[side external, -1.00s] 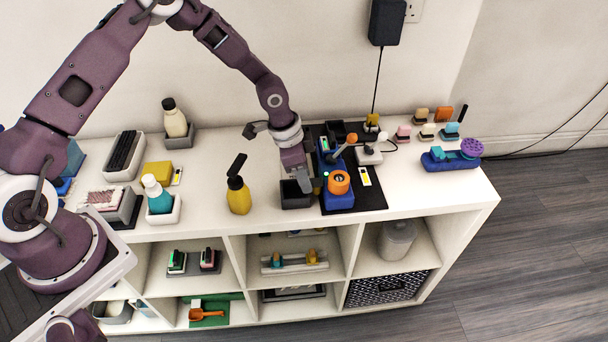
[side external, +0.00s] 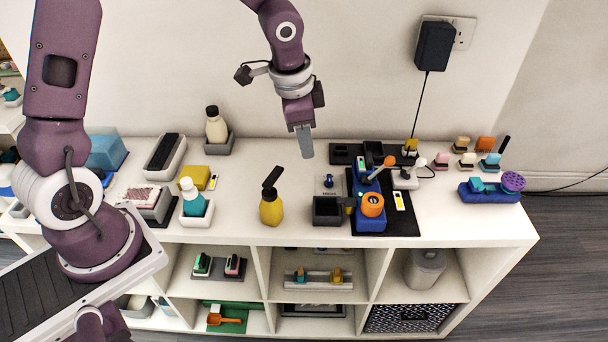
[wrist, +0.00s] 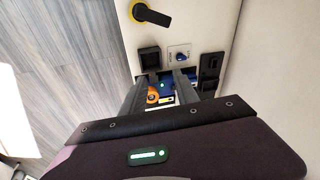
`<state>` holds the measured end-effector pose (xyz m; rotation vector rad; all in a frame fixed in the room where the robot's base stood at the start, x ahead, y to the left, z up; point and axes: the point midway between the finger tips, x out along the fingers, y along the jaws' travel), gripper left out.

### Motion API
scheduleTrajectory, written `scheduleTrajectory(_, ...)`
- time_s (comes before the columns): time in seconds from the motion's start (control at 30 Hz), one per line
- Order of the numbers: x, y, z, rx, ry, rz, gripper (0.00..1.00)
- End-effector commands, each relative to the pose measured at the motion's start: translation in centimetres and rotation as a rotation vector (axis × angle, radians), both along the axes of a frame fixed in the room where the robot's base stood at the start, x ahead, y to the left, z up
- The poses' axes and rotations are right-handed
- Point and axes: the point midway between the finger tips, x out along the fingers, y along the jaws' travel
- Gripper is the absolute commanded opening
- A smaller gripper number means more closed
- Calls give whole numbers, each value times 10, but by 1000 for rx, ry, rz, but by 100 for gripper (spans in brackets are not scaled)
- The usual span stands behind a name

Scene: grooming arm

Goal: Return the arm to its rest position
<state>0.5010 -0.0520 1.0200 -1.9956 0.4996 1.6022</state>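My gripper (side external: 305,150) hangs in the air above the cabinet top, behind the yellow spray bottle and the small dark box, pointing down. In the wrist view my gripper (wrist: 162,76) has its two fingers apart, with nothing held between them. Past the fingers show the dark open box (wrist: 150,58), a pale plate with a blue knob (wrist: 180,56) and part of an orange ring (wrist: 152,96). My arm is raised clear of the objects in the side view.
The white cabinet top (side external: 445,222) holds a yellow spray bottle (side external: 271,208), the dark box (side external: 327,210), a blue holder with an orange ring (side external: 371,205), a cream bottle (side external: 216,128) and a teal bottle (side external: 192,197). A black charger (side external: 434,46) hangs on the wall.

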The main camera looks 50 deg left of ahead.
Motion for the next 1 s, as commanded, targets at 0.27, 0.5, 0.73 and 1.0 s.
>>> scheduleTrajectory(0.27,-146,20,126,-12,-181,392,36)
scheduleTrajectory(0.5,-234,8,139,-231,-257,582,36)
scheduleTrajectory(0.73,-245,5,138,-272,-262,603,36)
scheduleTrajectory(1.0,-245,5,138,-272,-262,603,36)
